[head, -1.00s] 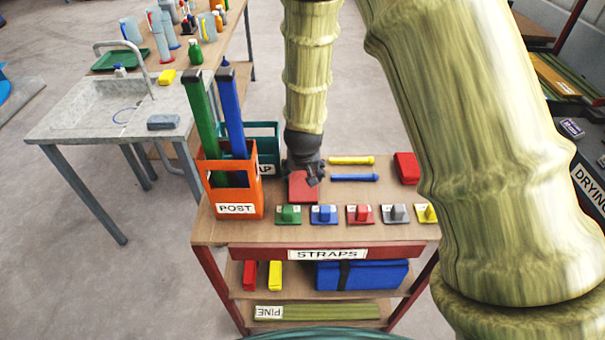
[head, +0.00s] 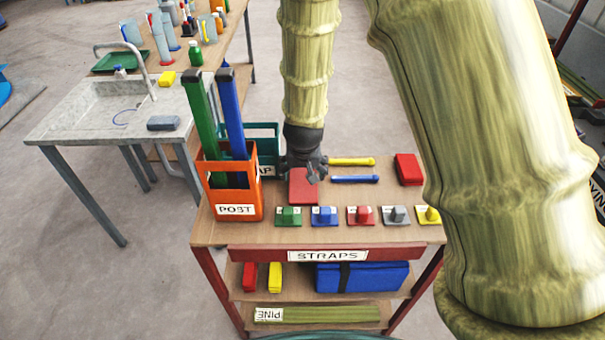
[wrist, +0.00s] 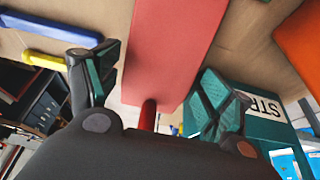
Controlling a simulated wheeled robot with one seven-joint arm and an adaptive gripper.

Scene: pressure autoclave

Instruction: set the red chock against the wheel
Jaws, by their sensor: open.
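A flat red block, which looks like the red chock (head: 304,190), sits on the top of the wooden cart (head: 222,232). My gripper (head: 314,173) is low at its far edge, fingers apart. In the wrist view the red block (wrist: 175,50) lies between and beyond the open fingers of my gripper (wrist: 160,85), with a thin red rod (wrist: 148,115) at its near end. I cannot tell whether the fingers touch it. A second red block (head: 408,169) lies at the right of the cart top. I see no wheel.
An orange POST crate (head: 235,211) with green and blue posts and a teal crate (head: 263,130) stand left of my gripper. Yellow (head: 351,161) and blue (head: 354,179) bars lie right. Several coloured knobbed pieces line the front. A sink table (head: 70,125) stands left.

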